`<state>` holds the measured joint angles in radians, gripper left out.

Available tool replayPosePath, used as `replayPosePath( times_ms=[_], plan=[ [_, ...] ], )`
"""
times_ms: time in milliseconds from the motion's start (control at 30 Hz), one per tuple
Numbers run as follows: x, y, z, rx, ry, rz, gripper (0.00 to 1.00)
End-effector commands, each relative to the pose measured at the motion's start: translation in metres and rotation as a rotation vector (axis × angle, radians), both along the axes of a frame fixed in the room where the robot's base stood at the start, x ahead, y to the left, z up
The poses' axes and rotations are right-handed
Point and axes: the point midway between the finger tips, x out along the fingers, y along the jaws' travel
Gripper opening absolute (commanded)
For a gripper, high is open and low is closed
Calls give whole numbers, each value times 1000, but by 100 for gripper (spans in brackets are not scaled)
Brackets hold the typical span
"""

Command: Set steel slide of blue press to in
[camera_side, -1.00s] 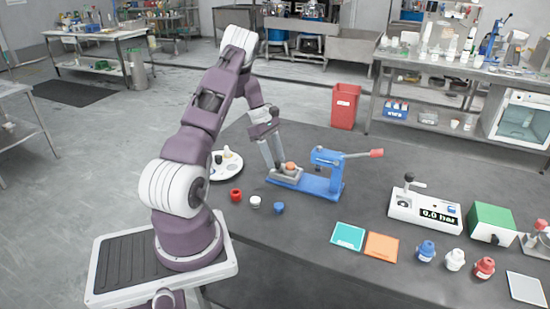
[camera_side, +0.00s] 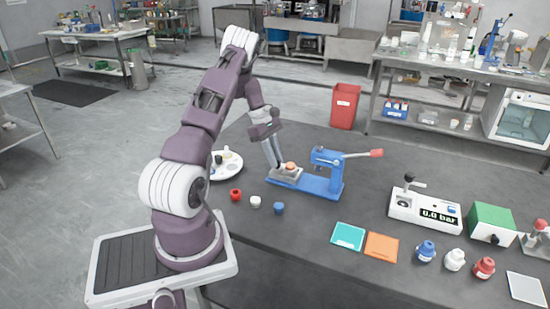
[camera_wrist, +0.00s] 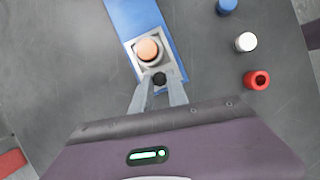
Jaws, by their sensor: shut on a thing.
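The blue press (camera_side: 322,176) stands on the dark table, with its red-tipped lever reaching to the right. Its steel slide (camera_side: 287,175) sits at the left end of the blue base, away from the press head, and carries an orange-topped round piece (camera_side: 290,166). The wrist view shows the steel slide (camera_wrist: 139,46) on the blue base (camera_wrist: 128,16), with the orange piece (camera_wrist: 148,49) in it and a black knob (camera_wrist: 159,79) at its near end. My gripper (camera_wrist: 160,84) is shut on this knob, one finger on each side.
Red (camera_side: 236,195), white (camera_side: 255,202) and blue (camera_side: 279,208) small pieces stand in front of the press. A round white tray (camera_side: 227,166) lies to the left behind my arm. Teal (camera_side: 348,236) and orange (camera_side: 382,246) squares lie front right.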

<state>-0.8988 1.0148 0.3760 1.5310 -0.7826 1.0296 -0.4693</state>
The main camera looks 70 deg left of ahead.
Motion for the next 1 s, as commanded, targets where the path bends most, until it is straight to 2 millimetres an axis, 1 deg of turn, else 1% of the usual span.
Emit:
replayPosePath(
  times_ms=[867, 967, 1000],
  plan=[
    [0, 0, 1, 0, -2, -1, 0],
    [5, -4, 1, -1, -3, -1, 0],
    [10, -9, 1, -1, -3, -2, 0]
  ],
)
